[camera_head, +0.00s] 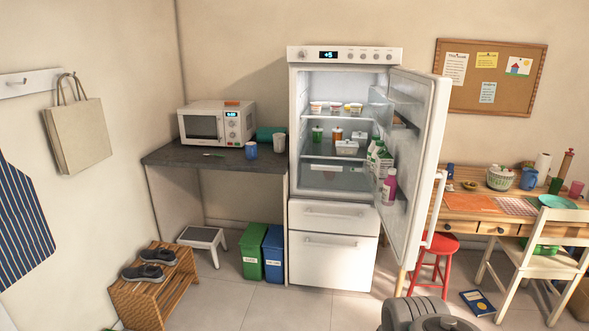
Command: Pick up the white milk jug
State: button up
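The fridge (345,52) stands open at the back middle, its door (427,150) swung out to the right. In the door rack are white containers with green marks (383,166). One of them may be the milk jug, but they are too small and crowded to tell. A purple bottle (389,188) stands in front of them. Grey rounded parts of my own arm show at the bottom edge. My gripper's fingers are not visible.
The fridge shelves hold small tubs (335,107) and a white box (347,147). A microwave (217,124) and blue mug (251,151) are on the counter. A red stool (437,246) and white chair (545,255) stand right of the door. The floor before the fridge is clear.

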aim_at(279, 139)
jog(key=u, duration=0.1)
jog(key=i, duration=2.45)
jog(key=u, duration=1.05)
jog(key=i, duration=1.75)
jog(key=u, duration=0.65)
